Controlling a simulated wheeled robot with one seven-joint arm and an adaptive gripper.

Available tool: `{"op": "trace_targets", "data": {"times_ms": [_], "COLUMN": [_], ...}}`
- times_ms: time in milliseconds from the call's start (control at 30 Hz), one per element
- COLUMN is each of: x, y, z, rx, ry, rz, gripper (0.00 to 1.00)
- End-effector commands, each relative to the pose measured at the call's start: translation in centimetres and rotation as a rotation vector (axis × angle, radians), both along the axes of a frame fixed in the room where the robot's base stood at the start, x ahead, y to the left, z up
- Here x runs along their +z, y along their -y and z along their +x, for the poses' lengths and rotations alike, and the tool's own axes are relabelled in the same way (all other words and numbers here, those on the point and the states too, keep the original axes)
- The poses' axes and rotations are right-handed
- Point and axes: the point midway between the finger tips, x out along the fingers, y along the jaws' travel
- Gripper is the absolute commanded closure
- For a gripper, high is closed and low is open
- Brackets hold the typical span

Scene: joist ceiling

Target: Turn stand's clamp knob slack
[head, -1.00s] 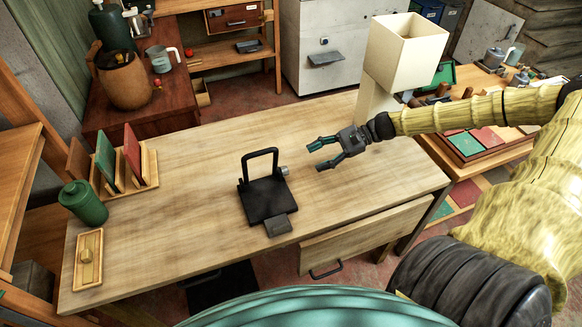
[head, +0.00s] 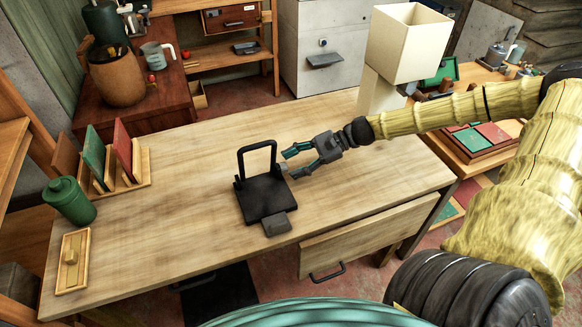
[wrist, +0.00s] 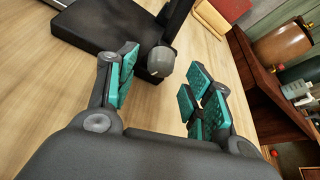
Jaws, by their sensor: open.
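The black stand (head: 264,198) rests on the wooden table, with an upright frame rising from its flat base. Its grey clamp knob (wrist: 161,61) sticks out from the side of the upright in the wrist view. My gripper (head: 287,164) is open at the right side of the stand. In the wrist view its teal-padded fingers (wrist: 160,88) are spread, and the knob lies just ahead of and between their tips, nearer the left finger. I cannot tell whether any finger touches it. In the head view the knob is mostly hidden by the fingers.
The table (head: 190,235) is clear around the stand. A green canister (head: 70,202), a rack with upright boards (head: 125,150) and a small wooden tray (head: 73,262) stand at the left. A cream lamp-like box (head: 405,45) rises behind my arm. A drawer (head: 365,238) is open at the front.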

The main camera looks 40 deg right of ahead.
Motion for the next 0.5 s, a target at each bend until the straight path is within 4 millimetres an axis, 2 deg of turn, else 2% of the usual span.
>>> {"op": "trace_targets", "data": {"times_ms": [200, 500], "x": [-0.48, -0.46], "y": [-0.88, -1.13], "z": [0.26, 0.37], "rx": [0.0, 0.001], "ry": [-0.002, -0.001], "rz": [0.001, 0.001], "gripper": [0.49, 0.49]}}
